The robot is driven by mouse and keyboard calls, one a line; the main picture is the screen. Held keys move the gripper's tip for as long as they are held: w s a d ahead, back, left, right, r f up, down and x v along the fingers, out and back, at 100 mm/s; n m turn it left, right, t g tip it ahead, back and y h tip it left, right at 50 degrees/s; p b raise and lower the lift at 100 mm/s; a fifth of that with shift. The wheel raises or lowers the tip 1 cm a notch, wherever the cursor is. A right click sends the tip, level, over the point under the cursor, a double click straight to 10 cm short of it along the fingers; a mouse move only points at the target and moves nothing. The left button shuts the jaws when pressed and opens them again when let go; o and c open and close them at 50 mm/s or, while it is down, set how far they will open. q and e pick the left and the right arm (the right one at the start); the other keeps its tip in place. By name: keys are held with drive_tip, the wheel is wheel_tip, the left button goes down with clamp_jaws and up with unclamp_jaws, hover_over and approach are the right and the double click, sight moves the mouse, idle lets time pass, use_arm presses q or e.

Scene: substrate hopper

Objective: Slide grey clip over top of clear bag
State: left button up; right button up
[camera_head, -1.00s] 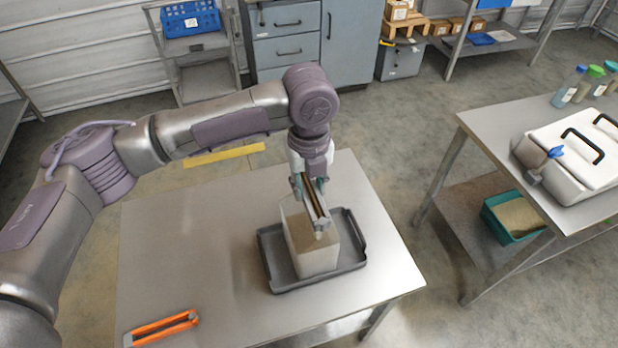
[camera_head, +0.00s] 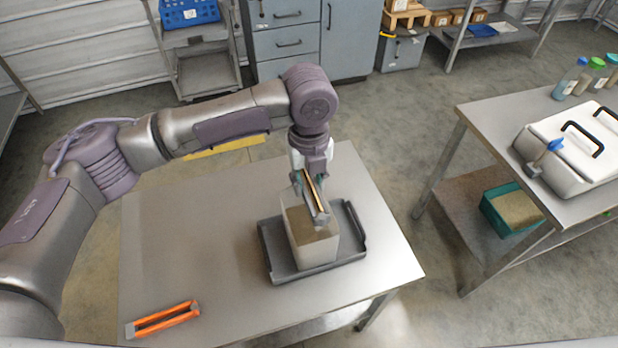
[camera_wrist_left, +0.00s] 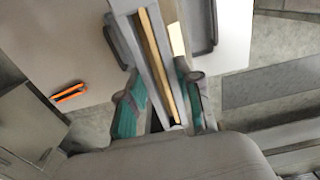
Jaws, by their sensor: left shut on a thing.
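A clear bag (camera_head: 314,253) with beige contents stands upright on a dark grey tray (camera_head: 347,257) on the steel table. My left gripper (camera_head: 309,184) points down over the bag, shut on the grey clip (camera_head: 318,211). The clip is long and narrow, with a tan strip along it, and lies across the bag's top. Whether the clip is around the bag's top or only beside it, I cannot tell. In the left wrist view the clip (camera_wrist_left: 133,50) sits between the teal-padded fingers (camera_wrist_left: 160,105). My right gripper is not in view.
An orange clip (camera_head: 163,319) lies at the table's front left; the table's left half is otherwise clear. A second table (camera_head: 490,120) at right carries a white cooler-like box (camera_head: 575,150) and bottles, with a teal bin (camera_head: 512,210) below.

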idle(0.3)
use_arm(q)
drive_tip(key=o, duration=1.7)
drive_tip(key=shift+r, duration=0.1)
wheel_tip(320, 180, up, 7)
drive_tip(key=p, duration=0.8)
